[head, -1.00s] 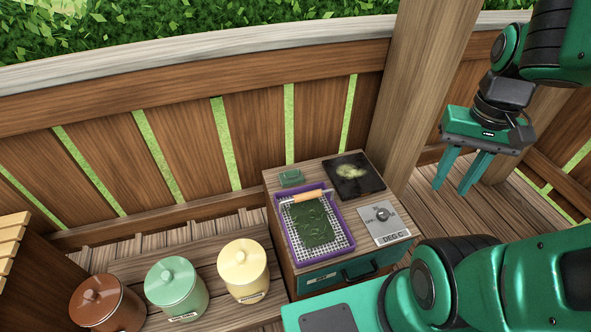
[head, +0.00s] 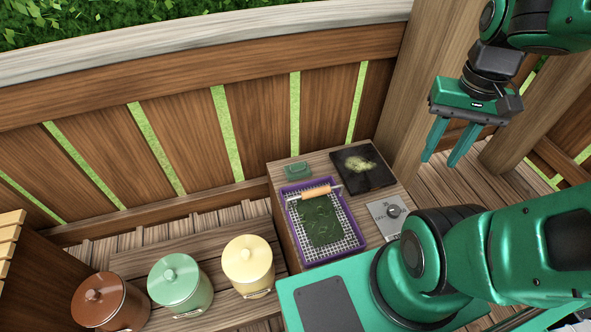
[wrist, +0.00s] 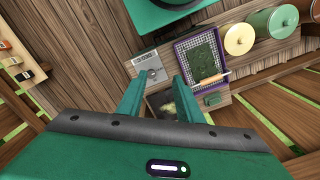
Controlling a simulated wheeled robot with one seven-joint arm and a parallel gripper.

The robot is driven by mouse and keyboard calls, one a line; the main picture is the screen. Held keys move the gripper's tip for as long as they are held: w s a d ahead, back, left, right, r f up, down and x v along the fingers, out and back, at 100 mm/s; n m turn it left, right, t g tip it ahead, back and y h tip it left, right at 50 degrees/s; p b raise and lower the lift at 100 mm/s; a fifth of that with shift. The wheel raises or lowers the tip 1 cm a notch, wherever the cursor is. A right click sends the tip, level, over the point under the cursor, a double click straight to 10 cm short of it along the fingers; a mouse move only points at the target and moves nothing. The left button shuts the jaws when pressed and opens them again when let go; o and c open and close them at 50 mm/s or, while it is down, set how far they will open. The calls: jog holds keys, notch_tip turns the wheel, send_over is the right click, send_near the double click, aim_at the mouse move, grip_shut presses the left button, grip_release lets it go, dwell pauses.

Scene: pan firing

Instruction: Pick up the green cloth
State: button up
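A small green folded item (head: 298,170), which looks like the green cloth, lies on the back left corner of a wooden cabinet top (head: 284,208). It also shows in the wrist view (wrist: 213,99), right of my fingers. My gripper (head: 441,162) is open and empty, in the air to the right of the cabinet and well apart from the cloth. In the wrist view my gripper (wrist: 162,80) has its two fingers spread, with the cabinet top beyond them.
A purple mesh tray (head: 357,228) with dark green leaves and a wooden-handled tool stands beside the cloth. A black plate (head: 382,178) with a pale green patch lies to its right, and a dial panel (head: 378,211) is nearer. Lidded brown, green and cream pots stand left. A wooden post rises behind.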

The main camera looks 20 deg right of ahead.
jog(key=o, duration=0.5)
jog(key=shift+s+r, duration=0.2)
jog(key=shift+s, duration=0.15)
jog(key=o, duration=0.5)
jog(key=shift+w+r, duration=0.1)
jog(key=shift+r, duration=0.05)
jog(key=w+f+m, duration=0.2)
jog(key=w+f, duration=0.2)
jog(key=w, duration=0.7)
jog(key=w+f+m, duration=0.2)
jog(key=w+f, duration=0.3)
jog(key=w, duration=0.6)
jog(key=m+y, duration=0.4)
jog(key=m, duration=0.4)
send_near(298, 164)
jog(key=shift+x, duration=5.35)
